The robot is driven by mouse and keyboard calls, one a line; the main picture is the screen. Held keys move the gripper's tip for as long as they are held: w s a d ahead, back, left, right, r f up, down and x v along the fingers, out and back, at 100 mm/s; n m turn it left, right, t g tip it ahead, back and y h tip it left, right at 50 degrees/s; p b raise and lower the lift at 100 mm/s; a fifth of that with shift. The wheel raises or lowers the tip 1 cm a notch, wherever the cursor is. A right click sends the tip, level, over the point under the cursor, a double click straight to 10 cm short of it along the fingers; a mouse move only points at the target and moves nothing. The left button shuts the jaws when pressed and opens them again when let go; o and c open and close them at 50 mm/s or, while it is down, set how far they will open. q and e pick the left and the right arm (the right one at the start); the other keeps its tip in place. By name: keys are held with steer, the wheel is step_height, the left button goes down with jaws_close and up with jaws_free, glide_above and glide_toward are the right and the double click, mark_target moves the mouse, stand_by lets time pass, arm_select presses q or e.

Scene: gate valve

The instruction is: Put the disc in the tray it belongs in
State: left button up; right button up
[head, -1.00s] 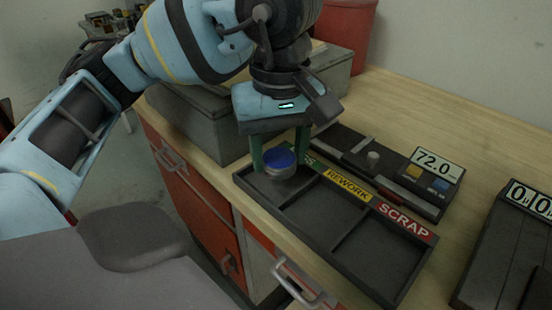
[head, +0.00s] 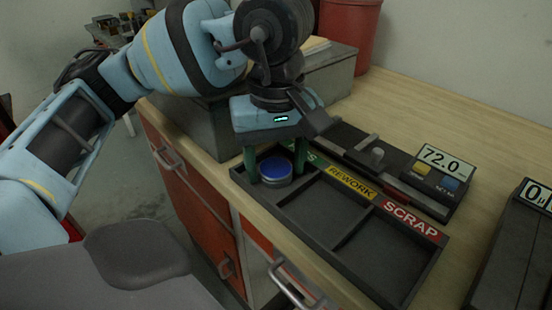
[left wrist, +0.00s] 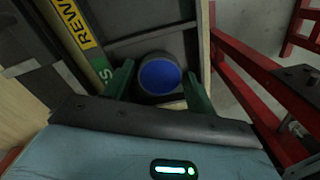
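The disc (head: 275,168) has a blue top and a grey metal side. It sits low in the leftmost compartment of the black tray (head: 333,263), beside a green label of which only a final "S" shows. My left gripper (head: 275,172) points down over this compartment, its green fingers on either side of the disc. The fingers look open, with small gaps beside the disc. In the left wrist view the disc (left wrist: 159,76) lies between the fingertips (left wrist: 160,80). My right gripper is not in view.
The other two compartments, labelled REWORK (head: 351,184) and SCRAP (head: 410,221), are empty. Behind the tray is a gauge box (head: 437,170) reading 72.0. Another display box (head: 525,245) stands at right. A grey case (head: 330,75) and red bin (head: 347,35) are behind.

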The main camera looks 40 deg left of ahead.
mark_target(276, 169)
arm_select(q)
steer(key=shift+r, duration=0.55)
step_height(276, 169, up, 11)
steer(key=p, duration=0.3)
steer(key=shift+r, duration=0.15)
steer(key=shift+s+d, duration=0.1)
